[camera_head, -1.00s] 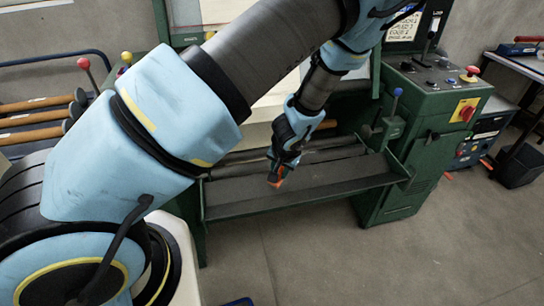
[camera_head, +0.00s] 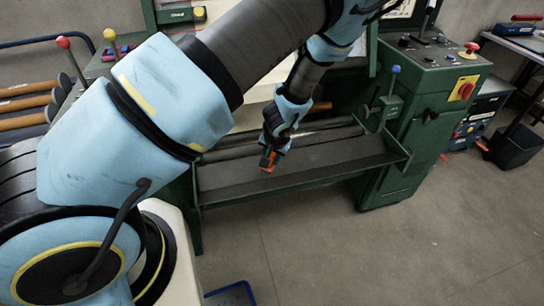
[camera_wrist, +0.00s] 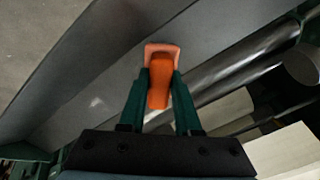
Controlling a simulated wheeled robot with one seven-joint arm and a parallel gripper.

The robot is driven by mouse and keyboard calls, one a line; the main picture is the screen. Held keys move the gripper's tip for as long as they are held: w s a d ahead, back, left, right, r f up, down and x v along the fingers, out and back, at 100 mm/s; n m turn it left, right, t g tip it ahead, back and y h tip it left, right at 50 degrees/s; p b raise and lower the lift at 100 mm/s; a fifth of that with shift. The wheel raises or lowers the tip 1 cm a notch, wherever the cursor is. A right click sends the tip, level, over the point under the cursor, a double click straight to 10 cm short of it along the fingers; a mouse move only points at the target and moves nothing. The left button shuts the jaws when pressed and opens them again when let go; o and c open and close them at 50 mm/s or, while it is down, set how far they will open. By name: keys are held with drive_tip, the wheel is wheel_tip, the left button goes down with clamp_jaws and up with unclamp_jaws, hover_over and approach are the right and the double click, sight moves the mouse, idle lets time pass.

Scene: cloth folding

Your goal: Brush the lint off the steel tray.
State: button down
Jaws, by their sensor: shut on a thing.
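The steel tray (camera_head: 335,163) is a long dark grey trough with green ends, along the front of a green machine. It also fills much of the wrist view (camera_wrist: 110,72). My gripper (camera_head: 269,153) is over the left-middle part of the tray. Its green fingers (camera_wrist: 160,82) are shut on an orange tool (camera_wrist: 160,92) with a paler, pinkish end, probably the brush. The tool also shows as a small orange tip in the head view (camera_head: 267,161). I cannot tell whether it touches the tray. A faint pale smudge lies on the tray in the wrist view; I cannot tell whether it is lint.
A long roller (camera_head: 240,151) runs behind the tray. A green control cabinet (camera_head: 400,165) with a red button stands at the right. Orange-brown rollers (camera_head: 30,103) lie on a rack at the left. A blue-edged object (camera_head: 232,294) is on the floor.

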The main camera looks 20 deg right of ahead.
drive_tip(key=shift+b+x, duration=0.75)
drive_tip(key=shift+x, duration=0.25)
idle(0.7)
drive_tip(key=shift+s+d+r, duration=0.1)
drive_tip(key=shift+s+d, duration=0.05)
drive_tip(key=shift+d, duration=0.8)
drive_tip(key=shift+s+d+r, duration=0.1)
drive_tip(key=shift+d, duration=0.85)
drive_tip(key=shift+s+d+f+b, duration=0.1)
drive_tip(key=shift+d+b, duration=0.2)
drive_tip(key=shift+d, duration=0.45)
drive_tip(key=shift+s+d+f+b, duration=0.1)
drive_tip(key=shift+d+b, duration=0.15)
drive_tip(key=shift+d, duration=0.5)
drive_tip(key=shift+s+d+r+b, duration=0.15)
drive_tip(key=shift+d+b, duration=0.1)
drive_tip(key=shift+d, duration=0.85)
drive_tip(key=shift+s+d+f+b, duration=0.1)
drive_tip(key=shift+d+b, duration=0.15)
drive_tip(key=shift+d, duration=0.85)
drive_tip(key=shift+s+d+b, duration=0.1)
drive_tip(key=shift+d+b, duration=0.4)
drive_tip(key=shift+d, duration=0.75)
drive_tip(key=shift+s+d+b, duration=0.15)
drive_tip(key=shift+d+b, duration=0.3)
drive_tip(key=shift+d, duration=0.75)
drive_tip(key=shift+s+d+b, duration=0.15)
drive_tip(key=shift+d+b, duration=0.3)
drive_tip(key=shift+d, duration=0.8)
drive_tip(key=shift+a, duration=0.1)
